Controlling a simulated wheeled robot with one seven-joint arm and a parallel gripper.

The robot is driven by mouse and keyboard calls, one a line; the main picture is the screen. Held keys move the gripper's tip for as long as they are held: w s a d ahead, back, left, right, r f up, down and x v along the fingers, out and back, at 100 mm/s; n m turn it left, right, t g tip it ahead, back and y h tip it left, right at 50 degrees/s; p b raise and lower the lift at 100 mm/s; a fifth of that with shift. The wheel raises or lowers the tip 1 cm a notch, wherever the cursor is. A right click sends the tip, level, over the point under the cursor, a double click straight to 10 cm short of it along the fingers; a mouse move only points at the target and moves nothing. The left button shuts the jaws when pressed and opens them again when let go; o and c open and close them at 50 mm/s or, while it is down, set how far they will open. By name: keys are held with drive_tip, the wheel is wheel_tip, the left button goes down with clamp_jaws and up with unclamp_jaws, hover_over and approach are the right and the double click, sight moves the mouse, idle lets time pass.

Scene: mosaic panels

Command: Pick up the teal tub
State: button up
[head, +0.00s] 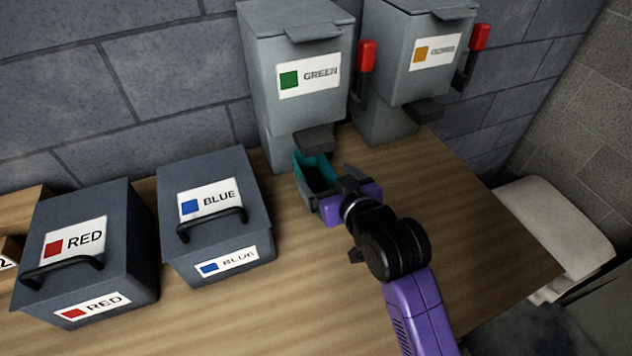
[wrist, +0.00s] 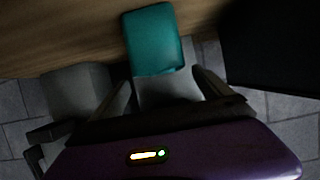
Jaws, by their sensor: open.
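The teal tub (head: 314,168) stands upright on the wooden table, just in front of the grey dispenser labelled GREEN (head: 297,95). Its interior looks dark, and I cannot tell what is in it. My gripper (head: 329,183) is open, with its fingers spread at the tub's near side. The near part of the tub is partly hidden by the gripper. In the wrist view the teal tub (wrist: 153,40) shows ahead of the open fingers of my gripper (wrist: 163,88), roughly in line with the gap. I cannot tell whether the fingers touch it.
A second grey dispenser (head: 415,75) with an orange square stands to the right. Both dispensers have red-handled levers. A lidded BLUE box (head: 212,200) and a lidded RED box (head: 85,245) stand to the left. The table (head: 480,240) is clear at right, up to its edge.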

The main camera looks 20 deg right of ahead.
hover_over(316, 189)
drive_tip(key=shift+f+p, duration=0.4)
drive_tip(key=shift+f, duration=1.05)
drive_tip(key=c, duration=1.6)
drive_tip(key=shift+c, duration=0.3)
drive_tip(key=shift+r, duration=0.15)
